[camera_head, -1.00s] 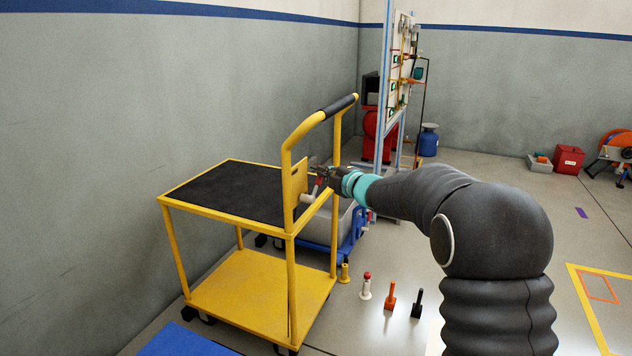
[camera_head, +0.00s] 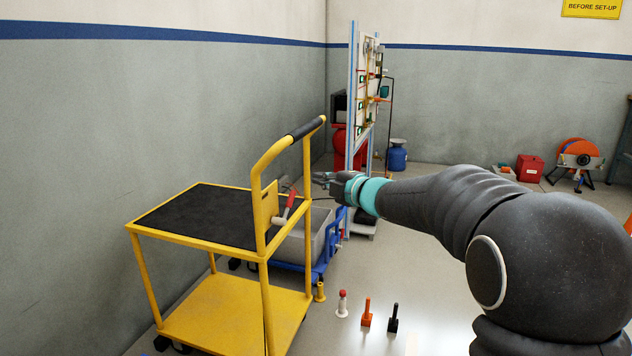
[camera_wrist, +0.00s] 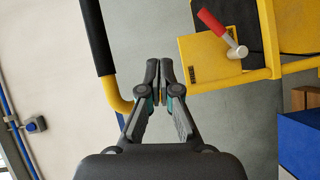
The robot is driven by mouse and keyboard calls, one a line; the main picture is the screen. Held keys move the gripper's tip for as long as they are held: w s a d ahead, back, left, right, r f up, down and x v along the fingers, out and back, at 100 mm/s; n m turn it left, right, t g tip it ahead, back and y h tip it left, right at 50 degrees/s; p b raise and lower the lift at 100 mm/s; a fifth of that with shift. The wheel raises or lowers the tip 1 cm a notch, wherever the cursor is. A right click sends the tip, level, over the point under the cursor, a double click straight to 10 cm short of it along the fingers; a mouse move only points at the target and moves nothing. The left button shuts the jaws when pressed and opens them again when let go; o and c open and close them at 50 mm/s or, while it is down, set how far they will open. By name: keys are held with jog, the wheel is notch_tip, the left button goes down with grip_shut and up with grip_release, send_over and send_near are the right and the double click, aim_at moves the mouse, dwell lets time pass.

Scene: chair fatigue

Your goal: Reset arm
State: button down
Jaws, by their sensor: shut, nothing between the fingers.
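My gripper (camera_head: 322,178) is at the end of my dark arm with teal bands, just right of the yellow cart's handle in the head view. In the wrist view my gripper (camera_wrist: 159,66) has its fingers together with nothing between them. The yellow cart (camera_head: 187,237) has a black top mat and a black grip on its handle.
Several small stands, including an orange one (camera_head: 367,315) and a black one (camera_head: 394,320), are on the floor ahead. A grey bin (camera_head: 303,240) on a blue trolley stands behind the cart. A panel rack (camera_head: 362,100) stands farther back.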

jog(key=w+d+f+m+h, duration=0.1)
jog(key=d+f+m+h, duration=0.65)
jog(key=d+m, duration=0.2)
jog(key=s+d+f+m+g+h, duration=0.3)
jog(key=s+d+f+m+h, duration=0.2)
jog(key=s+d+m, duration=0.45)
jog(key=s+m+g+y, duration=0.1)
jog(key=s+m+g, duration=0.3)
jog(key=s, duration=3.1)
jog(key=shift+a+f+m, duration=0.4)
jog(key=shift+f+m, duration=0.05)
jog(key=shift+m, duration=0.35)
